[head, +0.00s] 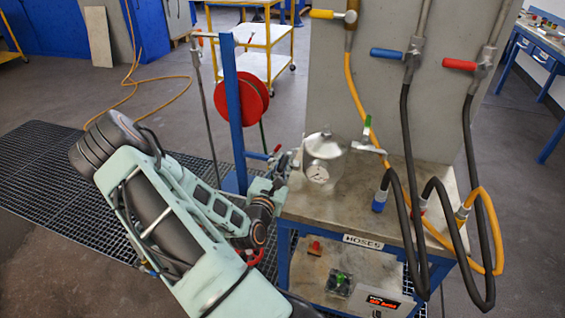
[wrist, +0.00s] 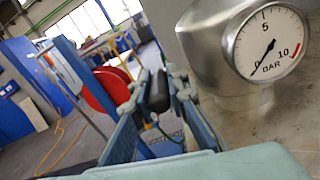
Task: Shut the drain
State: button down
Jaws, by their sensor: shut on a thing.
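A shiny metal vessel (head: 323,150) with a round gauge (head: 318,173) stands on the bench top. The gauge (wrist: 268,44) fills the upper right of the wrist view, beside the vessel's metal body (wrist: 205,50). A fitting with a green handle (head: 367,129) is at the vessel's right. My gripper (head: 286,163) is at the vessel's left, low near the bench edge. In the wrist view my gripper (wrist: 159,88) is shut on a dark handle (wrist: 159,92) between its fingertips. What the handle joins is hidden, so I cannot tell whether it belongs to the drain.
A blue post (head: 234,115) with a red reel (head: 241,98) stands close left of my gripper. Black and yellow hoses (head: 410,190) hang at the bench's right. The bench (head: 340,222) has a lower shelf with small items. A yellow trolley (head: 255,35) is behind.

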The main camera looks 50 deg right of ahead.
jog(key=shift+s+f, duration=0.1)
dwell(0.3)
jog(key=c, duration=1.9)
grip_release()
jog(key=v, duration=1.2)
